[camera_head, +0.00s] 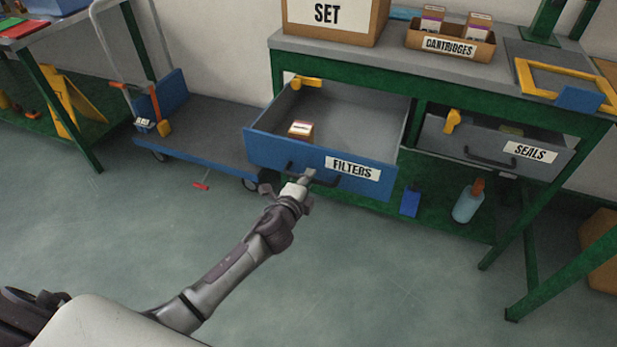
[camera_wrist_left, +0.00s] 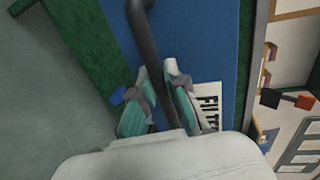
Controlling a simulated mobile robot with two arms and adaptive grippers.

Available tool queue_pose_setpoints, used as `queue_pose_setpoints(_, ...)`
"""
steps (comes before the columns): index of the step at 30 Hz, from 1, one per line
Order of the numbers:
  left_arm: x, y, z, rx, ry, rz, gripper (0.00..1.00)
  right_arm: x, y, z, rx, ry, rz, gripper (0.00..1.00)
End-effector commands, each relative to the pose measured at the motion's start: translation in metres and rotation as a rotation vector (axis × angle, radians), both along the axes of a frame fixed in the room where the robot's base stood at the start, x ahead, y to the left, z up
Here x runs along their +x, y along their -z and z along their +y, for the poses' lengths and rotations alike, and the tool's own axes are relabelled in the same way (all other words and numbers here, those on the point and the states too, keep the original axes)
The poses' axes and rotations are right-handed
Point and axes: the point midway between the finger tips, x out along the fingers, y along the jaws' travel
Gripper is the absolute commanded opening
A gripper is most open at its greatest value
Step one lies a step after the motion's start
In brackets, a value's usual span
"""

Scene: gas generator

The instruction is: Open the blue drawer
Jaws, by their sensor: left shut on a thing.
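The blue drawer (camera_head: 268,148) with the label "FILTERS" is pulled well out of the green workbench in the head view. A small box (camera_head: 301,130) lies inside it, and the rest of its floor that shows is bare. My left gripper (camera_head: 306,178) is at the dark bar handle (camera_head: 328,181) on the drawer's front. In the left wrist view the fingers of my left gripper (camera_wrist_left: 160,92) are on either side of the dark handle (camera_wrist_left: 147,45), shut on it. The blue drawer front (camera_wrist_left: 200,45) fills the middle there. My right gripper is not in view.
A grey drawer (camera_head: 485,145) labelled "SEALS" is beside it, partly out. A blue cart (camera_head: 205,130) stands left of the drawer, close to it. A bottle (camera_head: 467,203) stands on the lower shelf. The floor (camera_head: 380,280) in front is clear.

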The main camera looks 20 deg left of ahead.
Motion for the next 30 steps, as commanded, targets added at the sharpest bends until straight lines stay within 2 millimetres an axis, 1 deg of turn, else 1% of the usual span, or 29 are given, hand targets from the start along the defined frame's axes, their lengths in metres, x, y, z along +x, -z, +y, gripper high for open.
queue_pose_setpoints(3,0.000,0.001,0.000,0.000,-0.001,0.002,0.00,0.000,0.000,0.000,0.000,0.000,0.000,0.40)
queue_pose_setpoints(4,0.000,0.001,0.000,0.000,-0.001,0.002,0.14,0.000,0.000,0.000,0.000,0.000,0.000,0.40)
queue_pose_setpoints(8,0.000,0.001,0.000,0.000,-0.001,0.002,0.36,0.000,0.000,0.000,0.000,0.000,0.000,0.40)
queue_pose_setpoints(9,0.000,0.001,0.000,0.000,-0.001,0.001,0.39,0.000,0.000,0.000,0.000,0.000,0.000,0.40)
queue_pose_setpoints(17,0.000,0.000,0.000,0.000,0.000,0.001,0.39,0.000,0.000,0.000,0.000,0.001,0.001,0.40)
queue_pose_setpoints(20,-0.005,-0.001,0.000,0.000,0.000,0.000,0.39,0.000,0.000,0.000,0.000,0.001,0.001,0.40)
queue_pose_setpoints(23,-0.018,-0.003,0.000,0.001,0.002,0.001,0.39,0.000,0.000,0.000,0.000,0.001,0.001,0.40)
queue_pose_setpoints(30,-0.069,-0.012,0.002,0.001,0.001,0.003,0.39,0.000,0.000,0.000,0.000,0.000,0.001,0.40)
